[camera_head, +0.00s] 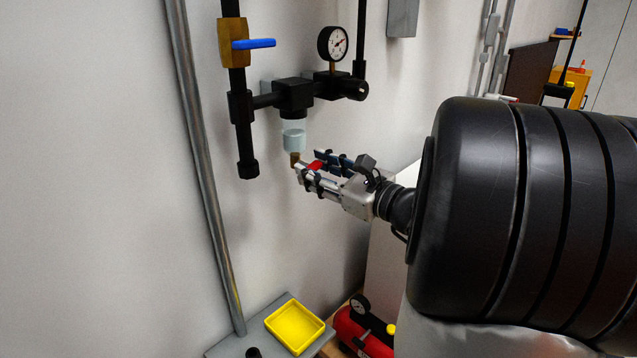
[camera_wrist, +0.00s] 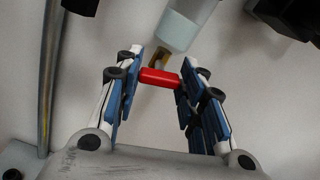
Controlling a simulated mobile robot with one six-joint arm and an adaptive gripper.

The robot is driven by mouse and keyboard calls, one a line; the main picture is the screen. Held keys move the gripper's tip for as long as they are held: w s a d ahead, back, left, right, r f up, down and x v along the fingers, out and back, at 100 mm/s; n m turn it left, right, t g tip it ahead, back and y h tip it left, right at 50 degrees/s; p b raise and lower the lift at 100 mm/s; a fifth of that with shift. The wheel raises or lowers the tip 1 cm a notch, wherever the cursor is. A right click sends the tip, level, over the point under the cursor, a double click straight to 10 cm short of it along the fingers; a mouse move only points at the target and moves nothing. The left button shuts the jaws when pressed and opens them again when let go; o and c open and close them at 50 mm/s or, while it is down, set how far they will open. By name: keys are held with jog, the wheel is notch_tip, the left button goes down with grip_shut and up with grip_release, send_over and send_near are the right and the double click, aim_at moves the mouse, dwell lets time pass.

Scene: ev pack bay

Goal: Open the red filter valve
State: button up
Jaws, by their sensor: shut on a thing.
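The red filter valve handle (camera_head: 316,165) sits just under the clear filter bowl (camera_head: 294,136), beside a small brass drain fitting (camera_head: 295,159). In the wrist view the red handle (camera_wrist: 159,78) lies crosswise between my two fingers, its ends at the finger pads. The brass fitting (camera_wrist: 160,64) shows just behind it, below the bowl (camera_wrist: 180,30). My gripper (camera_head: 311,170) is shut on the red handle, reaching in from the right. In the head view the fingers hide part of the handle.
A brass valve with a blue lever (camera_head: 254,43) is on the vertical pipe at upper left. A pressure gauge (camera_head: 333,43) stands above the filter. Below are a yellow tray (camera_head: 295,325) and a red tank (camera_head: 363,335). A slanted grey pipe (camera_head: 205,170) runs along the wall at left.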

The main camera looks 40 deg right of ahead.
jog(key=n+b, duration=0.2)
jog(key=b, duration=0.2)
jog(key=n+b, duration=0.3)
jog(key=b, duration=0.1)
jog(key=n+b, duration=0.3)
jog(key=b, duration=0.2)
jog(key=shift+a+f, duration=0.1)
jog(key=shift+f, duration=0.3)
jog(key=n+b, duration=0.4)
jog(key=b, duration=0.2)
jog(key=shift+n, duration=0.3)
jog(key=shift+c, duration=0.2)
jog(key=n+b, duration=0.2)
jog(key=b, duration=0.1)
jog(key=shift+r, duration=0.15)
jog(key=shift+o, duration=0.2)
jog(key=shift+r+n+b, duration=0.1)
jog(key=shift+n+b, duration=0.25)
jog(key=shift+n, duration=0.05)
jog(key=shift+c, duration=0.2)
jog(key=o, duration=1.1)
jog(key=shift+s, duration=0.1)
